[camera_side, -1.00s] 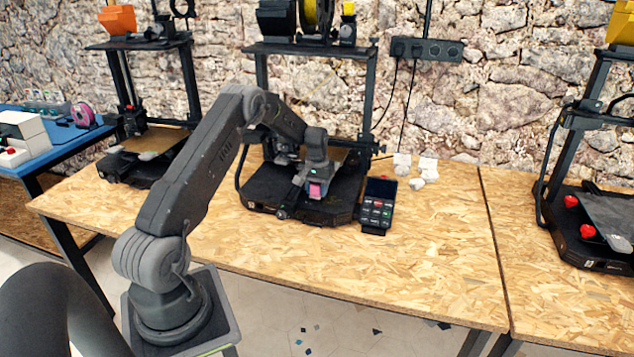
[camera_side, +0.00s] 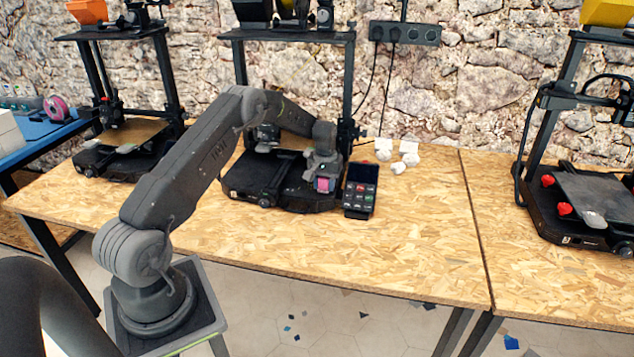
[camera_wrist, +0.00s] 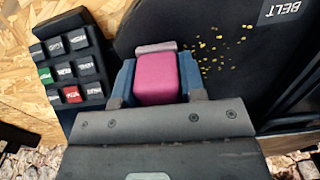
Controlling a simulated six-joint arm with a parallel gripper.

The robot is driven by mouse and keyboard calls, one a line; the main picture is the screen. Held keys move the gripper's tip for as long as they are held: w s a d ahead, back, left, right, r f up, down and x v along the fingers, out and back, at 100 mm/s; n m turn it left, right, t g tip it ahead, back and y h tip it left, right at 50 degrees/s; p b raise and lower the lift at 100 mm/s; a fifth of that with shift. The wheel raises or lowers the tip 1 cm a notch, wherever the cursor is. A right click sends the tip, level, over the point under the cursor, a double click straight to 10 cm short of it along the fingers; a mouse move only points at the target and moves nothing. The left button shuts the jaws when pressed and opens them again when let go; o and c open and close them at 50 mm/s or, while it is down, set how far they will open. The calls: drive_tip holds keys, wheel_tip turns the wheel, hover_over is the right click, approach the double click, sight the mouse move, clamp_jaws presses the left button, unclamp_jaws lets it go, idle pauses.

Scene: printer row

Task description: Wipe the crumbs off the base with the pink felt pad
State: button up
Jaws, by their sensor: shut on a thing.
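My gripper (camera_wrist: 157,85) is shut on the pink felt pad (camera_wrist: 157,78), with a blue finger on either side of it. In the side view the pad (camera_side: 323,184) shows as a small pink patch over the right front of the middle printer's black base (camera_side: 240,187). In the wrist view, yellow crumbs (camera_wrist: 215,48) lie scattered on the dark base (camera_wrist: 150,25), to the right of the pad. I cannot tell whether the pad touches the base. The crumbs are too small to make out in the side view.
A black keypad (camera_side: 359,190) with coloured buttons stands close to the right of the base and my gripper. White crumpled pieces (camera_side: 398,168) lie behind it on the wooden table (camera_side: 420,235). Another printer (camera_side: 590,215) stands at the right. The table's front right is clear.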

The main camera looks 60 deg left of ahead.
sight(300, 184)
drive_tip(key=s+a, duration=0.5)
drive_tip(key=shift+s+a, duration=0.35)
drive_tip(key=shift+s, duration=0.05)
drive_tip(key=shift+w+a, duration=0.2)
drive_tip(key=shift+a, duration=0.05)
drive_tip(key=shift+w+d, duration=2.9)
drive_tip(key=shift+w, duration=0.15)
drive_tip(key=s+a, duration=0.5)
drive_tip(key=shift+s+a, duration=0.35)
drive_tip(key=shift+s+a+r, duration=0.1)
drive_tip(key=shift+a, duration=0.05)
wheel_tip(300, 184, up, 8)
